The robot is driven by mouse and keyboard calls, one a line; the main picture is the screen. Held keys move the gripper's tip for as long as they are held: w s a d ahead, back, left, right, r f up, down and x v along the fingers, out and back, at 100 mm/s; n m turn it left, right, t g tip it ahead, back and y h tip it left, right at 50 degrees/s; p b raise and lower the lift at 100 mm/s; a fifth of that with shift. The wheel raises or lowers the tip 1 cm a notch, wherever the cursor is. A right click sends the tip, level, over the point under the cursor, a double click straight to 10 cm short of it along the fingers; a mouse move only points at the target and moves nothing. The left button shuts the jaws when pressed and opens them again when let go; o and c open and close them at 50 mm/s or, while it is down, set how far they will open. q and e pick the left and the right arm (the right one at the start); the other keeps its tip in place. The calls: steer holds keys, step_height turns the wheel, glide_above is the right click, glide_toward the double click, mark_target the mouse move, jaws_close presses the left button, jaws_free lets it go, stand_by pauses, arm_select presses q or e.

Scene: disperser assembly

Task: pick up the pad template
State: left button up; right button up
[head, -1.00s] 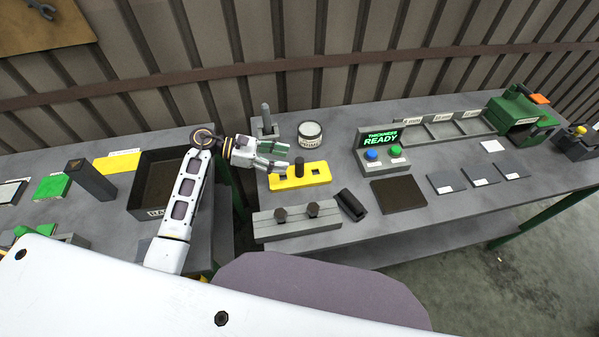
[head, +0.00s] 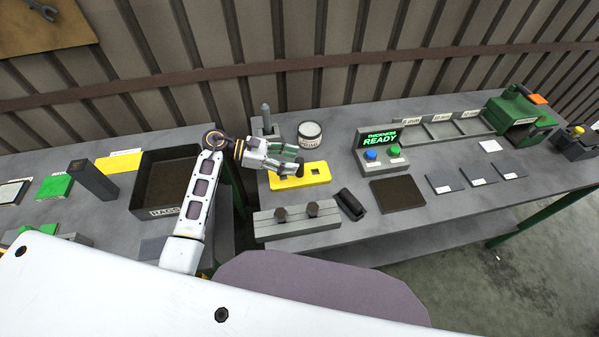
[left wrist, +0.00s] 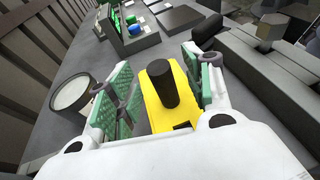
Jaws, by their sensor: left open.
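The pad template, a yellow plate (head: 312,177) with a dark upright knob and a square hole, lies on the right-hand bench. In the left wrist view the yellow plate (left wrist: 157,117) and its black knob (left wrist: 163,84) show between my fingers. My left gripper (head: 289,158) is over the left part of the plate, partly hiding the plate and knob in the head view. Its green-padded fingers (left wrist: 165,75) are open on both sides of the knob, with gaps visible. My right gripper is not in view.
A round labelled tin (head: 310,134) and a grey post (head: 266,117) stand behind. A green-lit control box (head: 378,150) is to the right.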

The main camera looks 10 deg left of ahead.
mark_target(297, 160)
arm_select(q)
steer(key=shift+p+x, duration=0.55)
steer(key=shift+x, duration=1.15)
steer(key=shift+w, duration=0.1)
jaws_close()
steer(key=shift+r, duration=0.1)
